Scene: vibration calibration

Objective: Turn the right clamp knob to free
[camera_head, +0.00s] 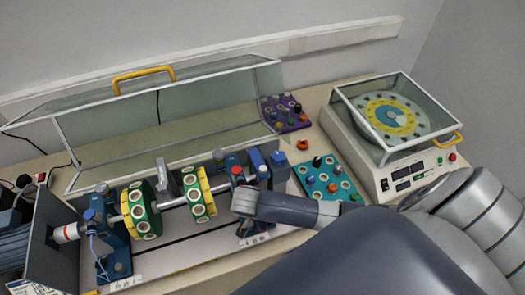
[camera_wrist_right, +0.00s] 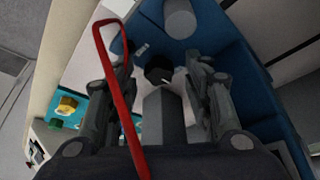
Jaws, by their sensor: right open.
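In the right wrist view a dark round knob (camera_wrist_right: 159,67) with a pale pointer mark sits on the blue bearing block (camera_wrist_right: 245,85). It appears to be the right clamp knob. My right gripper (camera_wrist_right: 165,85) is open, with one finger on each side of the knob's line. Whether the fingers touch it I cannot tell. In the head view my right gripper (camera_head: 246,224) is at the right end of the shaft rig, and my wrist hides the knob there. My left gripper is not in view.
The shaft carries two green-yellow discs (camera_head: 140,211) left of my right gripper. A clear guard with a yellow handle (camera_head: 143,77) stands behind. A teal tray (camera_head: 325,180) and a balance machine (camera_head: 366,153) are at right. A thin red loop (camera_wrist_right: 128,115) crosses the wrist view.

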